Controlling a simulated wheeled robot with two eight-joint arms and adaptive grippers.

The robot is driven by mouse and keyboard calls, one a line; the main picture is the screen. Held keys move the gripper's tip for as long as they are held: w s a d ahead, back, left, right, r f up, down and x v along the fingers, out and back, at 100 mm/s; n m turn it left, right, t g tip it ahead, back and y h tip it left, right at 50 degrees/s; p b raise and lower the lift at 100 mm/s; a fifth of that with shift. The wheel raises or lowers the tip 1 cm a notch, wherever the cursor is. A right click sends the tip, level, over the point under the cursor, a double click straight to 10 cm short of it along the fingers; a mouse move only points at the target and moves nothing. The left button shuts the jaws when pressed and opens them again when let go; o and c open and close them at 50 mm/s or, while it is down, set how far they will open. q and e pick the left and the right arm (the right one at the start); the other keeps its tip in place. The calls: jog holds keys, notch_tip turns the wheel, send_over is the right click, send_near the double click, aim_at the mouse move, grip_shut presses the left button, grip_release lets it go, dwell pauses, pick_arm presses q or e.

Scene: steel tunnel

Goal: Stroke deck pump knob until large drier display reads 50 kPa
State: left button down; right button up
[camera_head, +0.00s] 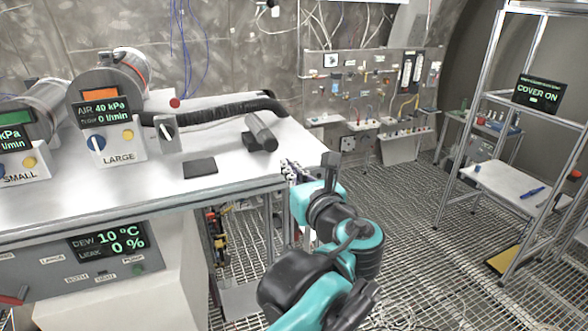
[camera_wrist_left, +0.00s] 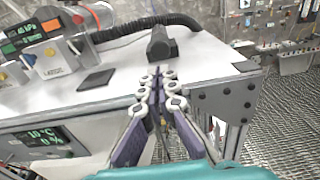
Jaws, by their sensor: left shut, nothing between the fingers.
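The large drier (camera_head: 108,90) stands on the bench deck, with a display (camera_head: 101,111) that reads about 40 kPa and 0 l/min; the second digit is hard to read. A dark grey cylinder with a block foot (camera_head: 262,132) lies on the deck to its right, perhaps the deck pump with its knob; I cannot tell for sure. It also shows in the left wrist view (camera_wrist_left: 161,45). My left gripper (camera_head: 290,168) is shut and empty at the bench's right front edge, apart from the cylinder. In the left wrist view its fingertips (camera_wrist_left: 158,80) point toward the cylinder. My right gripper is out of view.
A dark flat plate (camera_head: 200,168) lies on the deck. A black hose (camera_head: 225,111) runs along the back. The small drier (camera_head: 20,140) stands at the left. A lower panel display (camera_head: 107,240) reads 10 °C and 0 %. A metal rack (camera_head: 500,150) stands right, beyond grating floor.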

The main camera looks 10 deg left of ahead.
aim_at(272, 146)
pick_arm(q)
jog(key=p+x, duration=0.2)
jog(key=x, duration=0.7)
jog(key=shift+d+r, duration=0.1)
jog(key=shift+d, duration=0.05)
